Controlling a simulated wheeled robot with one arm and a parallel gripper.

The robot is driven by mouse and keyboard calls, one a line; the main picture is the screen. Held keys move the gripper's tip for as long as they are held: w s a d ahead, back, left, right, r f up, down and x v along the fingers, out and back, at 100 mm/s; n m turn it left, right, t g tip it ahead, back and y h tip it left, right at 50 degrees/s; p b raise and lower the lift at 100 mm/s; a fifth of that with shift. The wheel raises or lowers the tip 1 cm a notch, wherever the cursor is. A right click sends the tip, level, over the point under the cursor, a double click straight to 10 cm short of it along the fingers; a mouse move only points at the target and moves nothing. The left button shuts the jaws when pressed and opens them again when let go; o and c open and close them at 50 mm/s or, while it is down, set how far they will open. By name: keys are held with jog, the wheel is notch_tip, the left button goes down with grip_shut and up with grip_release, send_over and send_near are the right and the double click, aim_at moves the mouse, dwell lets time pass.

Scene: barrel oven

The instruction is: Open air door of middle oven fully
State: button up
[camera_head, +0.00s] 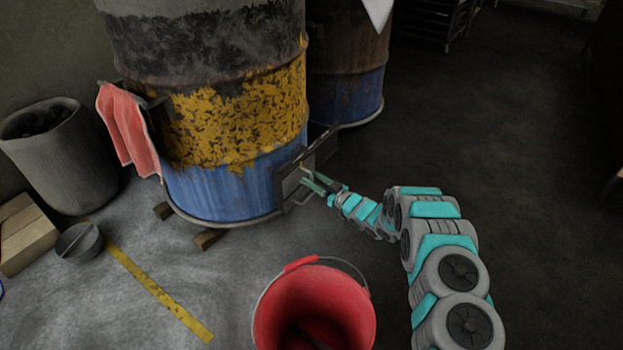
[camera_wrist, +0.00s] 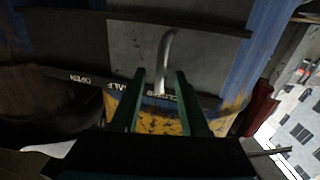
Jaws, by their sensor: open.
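The oven is a barrel (camera_head: 225,195) with a blue base, worn yellow band and dark top. Its air door (camera_head: 291,183) is a grey plate low on the right side; it also shows in the wrist view (camera_wrist: 133,42). A bent metal handle (camera_wrist: 165,50) sticks out from the plate. A dark strip beside it carries upside-down labels (camera_wrist: 82,79), open, half and closed. The handle's end is by the closed label, partly hidden by my fingers. My gripper (camera_head: 313,183) is at the air door. Its green fingers (camera_wrist: 160,74) are open, apart, with the handle's end between them.
A red bucket (camera_head: 313,312) stands on the floor in front of the oven. A red cloth (camera_head: 128,130) hangs on the oven's left. A grey bin (camera_head: 60,155), a small pot (camera_head: 79,243) and a box (camera_head: 27,235) stand at left. Another barrel (camera_head: 348,85) is behind. Floor at right is clear.

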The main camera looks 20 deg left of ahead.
jog(key=shift+x, duration=0.8)
jog(key=shift+c, duration=0.4)
grip_shut()
dwell(0.5)
